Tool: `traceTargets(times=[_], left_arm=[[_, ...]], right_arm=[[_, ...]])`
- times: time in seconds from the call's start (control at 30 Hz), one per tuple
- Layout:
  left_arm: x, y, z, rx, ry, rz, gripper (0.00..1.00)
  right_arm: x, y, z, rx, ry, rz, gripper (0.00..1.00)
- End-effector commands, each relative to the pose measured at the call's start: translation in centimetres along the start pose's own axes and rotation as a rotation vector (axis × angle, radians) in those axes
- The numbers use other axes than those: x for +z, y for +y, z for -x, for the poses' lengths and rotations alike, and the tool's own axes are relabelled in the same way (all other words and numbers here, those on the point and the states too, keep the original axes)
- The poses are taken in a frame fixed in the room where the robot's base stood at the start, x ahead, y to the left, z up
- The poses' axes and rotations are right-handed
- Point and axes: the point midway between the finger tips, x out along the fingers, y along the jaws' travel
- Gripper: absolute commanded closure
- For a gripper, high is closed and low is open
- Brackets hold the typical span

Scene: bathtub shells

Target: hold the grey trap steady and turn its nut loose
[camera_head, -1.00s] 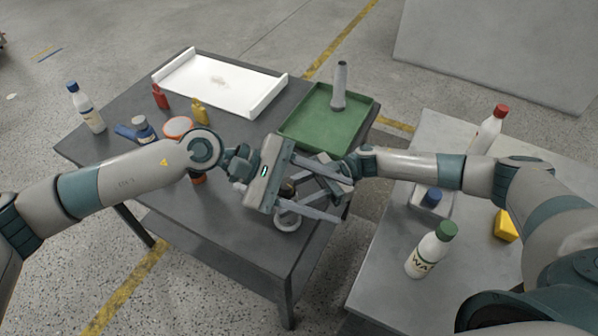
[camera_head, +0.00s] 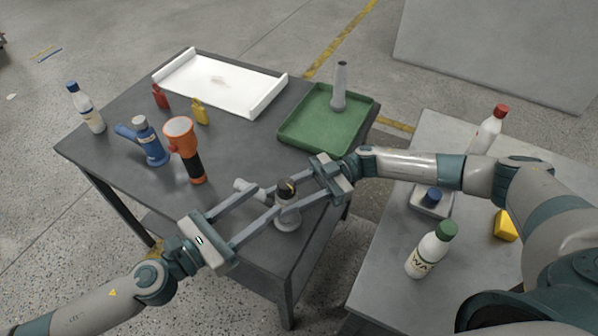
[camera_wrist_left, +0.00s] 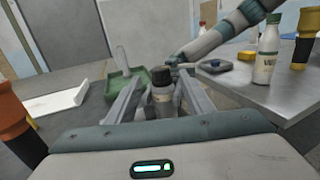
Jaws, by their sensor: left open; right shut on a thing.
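The grey trap (camera_head: 287,219) stands near the front right edge of the dark table, with a side pipe to its left. Its dark top (camera_head: 287,187), perhaps the nut, shows; in the left wrist view the dark top (camera_wrist_left: 161,76) is between my left fingers. My left gripper (camera_head: 268,199) is open, its long fingers reaching toward the trap from the front left. My right gripper (camera_head: 293,193) is shut on the trap from the right. The exact contact is partly hidden by crossing fingers.
An orange flashlight (camera_head: 183,140), a blue device (camera_head: 152,148) and small red (camera_head: 160,97) and yellow (camera_head: 200,112) bottles stand left of the trap. A green tray (camera_head: 318,132) holding a grey tube (camera_head: 339,88) and a white tray (camera_head: 215,85) lie behind.

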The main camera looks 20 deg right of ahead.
Motion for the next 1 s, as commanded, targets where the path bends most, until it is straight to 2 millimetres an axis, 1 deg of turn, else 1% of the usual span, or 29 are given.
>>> traceTargets(times=[0.37, 0.57, 0.77, 1.0], left_arm=[[0.0, 0.0, -0.1, 0.001, -0.001, 0.000, 0.52], [0.1, 0.0, -1.1, -0.001, -0.004, 0.000, 0.52], [0.1, -0.1, -3.6, -0.002, -0.003, -0.001, 0.52], [0.1, -0.1, -7.6, -0.002, -0.003, 0.000, 0.52]], right_arm=[[0.0, 0.0, 0.0, 0.000, 0.000, 0.000, 0.87], [0.0, 0.0, 0.0, 0.000, 0.000, 0.000, 0.87], [0.0, 0.0, 0.0, 0.000, 0.000, 0.000, 0.87], [0.0, 0.0, 0.0, 0.000, 0.000, 0.001, 0.87]])
